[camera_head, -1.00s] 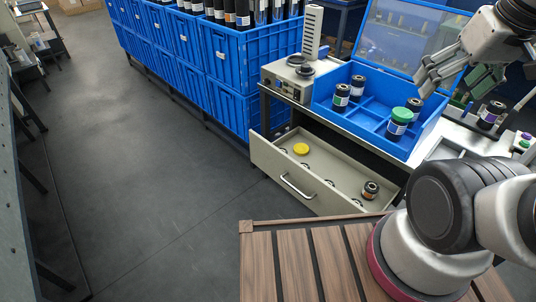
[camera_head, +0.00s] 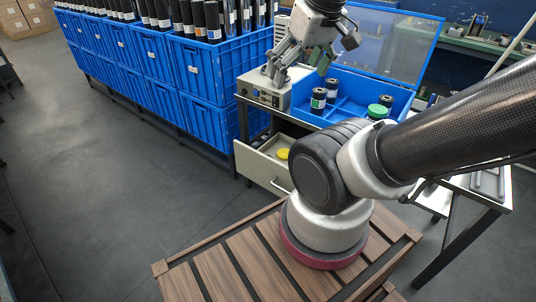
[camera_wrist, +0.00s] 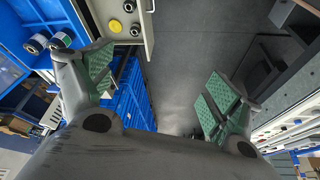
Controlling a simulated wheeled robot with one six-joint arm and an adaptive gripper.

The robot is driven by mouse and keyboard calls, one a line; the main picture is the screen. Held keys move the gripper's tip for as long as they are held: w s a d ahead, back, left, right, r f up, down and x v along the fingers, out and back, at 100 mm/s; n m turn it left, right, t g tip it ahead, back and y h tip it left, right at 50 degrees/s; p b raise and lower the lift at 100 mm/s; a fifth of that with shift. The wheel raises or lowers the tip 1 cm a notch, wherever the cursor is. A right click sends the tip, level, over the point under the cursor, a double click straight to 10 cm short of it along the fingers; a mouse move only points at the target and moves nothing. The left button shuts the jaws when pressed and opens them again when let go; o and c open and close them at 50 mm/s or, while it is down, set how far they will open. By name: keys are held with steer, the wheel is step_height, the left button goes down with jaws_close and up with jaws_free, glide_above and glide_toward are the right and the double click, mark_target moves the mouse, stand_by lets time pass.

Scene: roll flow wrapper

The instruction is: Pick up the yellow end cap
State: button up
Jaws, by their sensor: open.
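The yellow end cap (camera_head: 282,153) lies in the open beige drawer (camera_head: 246,161) below the table top, partly hidden by my arm. In the wrist view the yellow cap (camera_wrist: 115,26) sits in the drawer at the top, left of centre. My gripper (camera_head: 295,62) is open and empty, above and behind the drawer, near the grey device. In the wrist view its green-padded fingers (camera_wrist: 160,90) are spread wide, with the cap beyond the left finger's tip and apart from it.
A blue open box (camera_head: 400,98) with a hinged lid holds dark rolls and a green-capped roll (camera_head: 377,111). Stacked blue crates (camera_head: 205,85) full of rolls stand to the left. A grey device (camera_head: 262,88) sits at the table's corner. The floor at left is clear.

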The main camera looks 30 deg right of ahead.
steer(key=w+d+f+m+g+y, duration=0.1)
steer(key=w+d+f+m+y, duration=0.15)
steer(key=w+f, duration=0.65)
steer(key=w+d+f+m+y, duration=0.1)
steer(key=w+d+f+m, duration=0.25)
steer(key=f, duration=1.05)
steer(key=w+d+f+m+g+y, duration=0.15)
steer(key=w+d+f, duration=0.25)
steer(key=w+f, duration=0.55)
steer(key=w+d+f+t+h, duration=0.15)
steer(key=d+f, duration=0.25)
steer(key=f, duration=0.4)
steer(key=w+d+f+t+h, duration=0.1)
steer(key=w+d+f, duration=0.15)
steer(key=f, duration=0.65)
steer(key=w+d+n+h, duration=0.1)
steer(key=d+n, duration=0.1)
steer(key=d+n+h, duration=0.1)
steer(key=d+n, duration=0.1)
steer(key=w+d+n+h, duration=0.1)
steer(key=d+n, duration=0.1)
steer(key=shift+w+d+f, duration=0.2)
steer(key=shift+w+f, duration=0.1)
steer(key=x, duration=0.7)
steer(key=shift+d+f, duration=0.1)
steer(key=shift+d, duration=0.1)
steer(key=c, duration=0.8)
